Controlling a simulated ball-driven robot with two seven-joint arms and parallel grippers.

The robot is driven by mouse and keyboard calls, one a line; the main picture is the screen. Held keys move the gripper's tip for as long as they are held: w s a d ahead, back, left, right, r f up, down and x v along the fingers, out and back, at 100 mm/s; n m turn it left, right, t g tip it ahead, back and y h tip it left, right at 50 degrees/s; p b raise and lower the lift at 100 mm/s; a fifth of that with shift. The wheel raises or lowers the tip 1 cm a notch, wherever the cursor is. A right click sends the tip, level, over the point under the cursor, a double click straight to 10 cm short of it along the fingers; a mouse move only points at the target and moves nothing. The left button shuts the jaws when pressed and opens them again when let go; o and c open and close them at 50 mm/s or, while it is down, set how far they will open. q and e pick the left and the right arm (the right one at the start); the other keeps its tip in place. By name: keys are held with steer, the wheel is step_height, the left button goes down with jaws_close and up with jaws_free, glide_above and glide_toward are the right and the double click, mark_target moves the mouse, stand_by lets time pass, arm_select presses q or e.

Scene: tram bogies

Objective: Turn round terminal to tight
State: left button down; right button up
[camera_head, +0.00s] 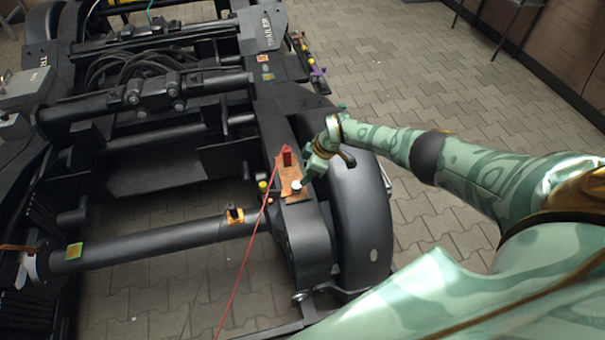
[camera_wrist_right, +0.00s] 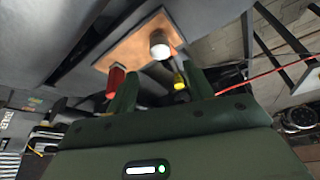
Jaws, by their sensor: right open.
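The round terminal appears to be the small white-topped knob (camera_head: 296,187) on a copper-coloured plate (camera_head: 293,196) on the black bogie frame. In the right wrist view the white knob (camera_wrist_right: 159,46) sticks out from the plate (camera_wrist_right: 120,50), ahead of and between the fingers. My right gripper (camera_head: 310,170) is close beside the plate. In its wrist view the right gripper (camera_wrist_right: 163,88) has its green fingers spread, with nothing gripped. The knob's turn position cannot be read. My left gripper is out of view.
A red upright part (camera_head: 287,157) stands on the same plate; it shows near the left finger in the wrist view (camera_wrist_right: 115,82). A yellow-topped part (camera_head: 263,186) and a thin red cable (camera_head: 246,258) are close by. Paved floor (camera_head: 430,80) lies free to the right.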

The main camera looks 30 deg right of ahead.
arm_select(q)
step_height(320, 180, up, 6)
steer(key=w+p, duration=0.1)
steer(key=p, duration=0.3)
arm_select(e)
steer(key=v, duration=0.8)
steer(key=shift+r, duration=0.35)
arm_select(q)
steer(key=shift+w+f, duration=0.1)
arm_select(e)
steer(key=shift+s+d, duration=0.1)
